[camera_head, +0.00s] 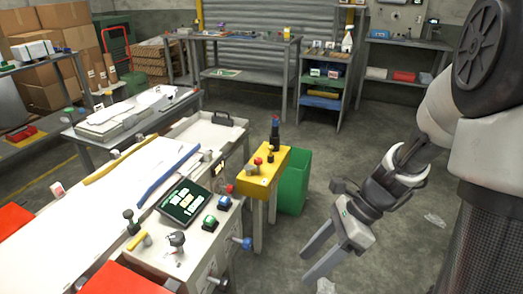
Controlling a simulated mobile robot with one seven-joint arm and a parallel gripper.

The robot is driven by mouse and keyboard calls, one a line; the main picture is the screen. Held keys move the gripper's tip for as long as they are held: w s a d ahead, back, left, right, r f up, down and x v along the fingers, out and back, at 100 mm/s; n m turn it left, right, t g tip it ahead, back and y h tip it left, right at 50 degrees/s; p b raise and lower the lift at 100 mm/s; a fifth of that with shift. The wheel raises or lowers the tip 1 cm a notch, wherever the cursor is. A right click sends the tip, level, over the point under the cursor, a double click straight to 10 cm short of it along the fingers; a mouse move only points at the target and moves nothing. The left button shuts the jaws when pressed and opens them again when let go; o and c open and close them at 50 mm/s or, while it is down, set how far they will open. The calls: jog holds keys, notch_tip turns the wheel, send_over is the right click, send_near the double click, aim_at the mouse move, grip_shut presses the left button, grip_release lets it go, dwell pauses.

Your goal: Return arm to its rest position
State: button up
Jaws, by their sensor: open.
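My gripper (322,258) hangs at the lower right of the head view, with its two long grey fingers spread apart and nothing between them. It points down and to the left over the open concrete floor. My arm comes down to it from the upper right. The gripper is to the right of the machine bench and in front of the green bin, apart from both in the picture.
A long white bench (85,215) with a control panel (184,201) fills the left. A yellow box (262,165) and a green bin (293,185) stand beside it. Shelving (322,85) and tables line the back. The floor (400,250) right of centre is mostly clear.

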jog(key=s+r+n+t+h+p, duration=0.2)
jog(key=r+n+p, duration=0.4)
jog(key=r, duration=0.6)
jog(key=s+d+r+n+t+h+p, duration=0.1)
jog(key=r+n+t+h+p, duration=0.1)
jog(key=r+n+p, duration=0.5)
jog(key=s+d+r+n+t+h+p, duration=0.1)
jog(key=r+n+p, duration=0.5)
jog(key=r, duration=1.2)
jog(key=s+t+h, duration=0.1)
jog(key=t, duration=0.1)
jog(key=shift+s+d+r+n+t+h, duration=0.2)
jog(key=shift+s+n+t+h, duration=0.1)
jog(key=shift+t+h, duration=0.1)
jog(key=shift+a, duration=0.1)
